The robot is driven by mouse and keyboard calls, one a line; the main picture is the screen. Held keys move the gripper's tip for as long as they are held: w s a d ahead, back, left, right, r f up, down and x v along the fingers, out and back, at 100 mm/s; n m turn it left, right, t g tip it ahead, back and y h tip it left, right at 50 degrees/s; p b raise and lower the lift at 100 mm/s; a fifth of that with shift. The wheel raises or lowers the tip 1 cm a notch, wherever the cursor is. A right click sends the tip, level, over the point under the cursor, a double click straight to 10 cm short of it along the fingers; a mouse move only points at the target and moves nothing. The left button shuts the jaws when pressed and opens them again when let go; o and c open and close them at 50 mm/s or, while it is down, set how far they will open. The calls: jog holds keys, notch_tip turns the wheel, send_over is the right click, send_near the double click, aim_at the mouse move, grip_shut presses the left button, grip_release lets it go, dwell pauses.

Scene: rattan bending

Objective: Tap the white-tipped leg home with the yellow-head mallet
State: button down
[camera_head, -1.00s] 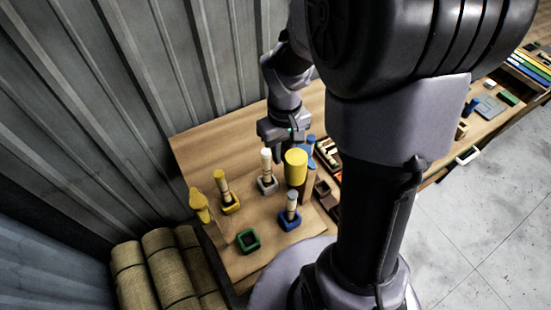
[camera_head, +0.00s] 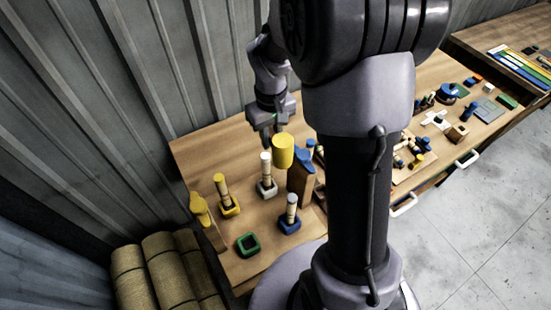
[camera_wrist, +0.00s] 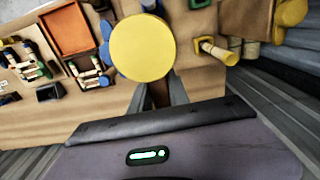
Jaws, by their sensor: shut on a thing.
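The white-tipped leg (camera_head: 265,162) stands upright in a pale grey socket block (camera_head: 267,190) on the wooden bench. My gripper (camera_head: 268,140) is shut on the mallet, whose yellow head (camera_head: 283,150) is just right of the leg's top and seems raised above the bench. In the wrist view the round yellow head (camera_wrist: 142,47) fills the top middle, in front of my gripper's fingers (camera_wrist: 160,95). I cannot make out the white-tipped leg there. The head view does not show clearly whether head and leg touch.
An empty green block (camera_head: 248,244) sits at the front. A brown and blue upright piece (camera_head: 302,178) stands close on the right. The bench's back left is clear.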

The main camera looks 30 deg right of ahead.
jog(key=w, duration=0.9)
jog(key=shift+a+f, duration=0.25)
jog(key=shift+a, duration=0.1)
jog(key=shift+f+b, duration=1.25)
jog(key=shift+f, duration=0.6)
jog(key=shift+f, duration=0.1)
jog(key=shift+s, duration=0.1)
jog(key=shift+f, duration=0.1)
jog(key=shift+f, duration=0.35)
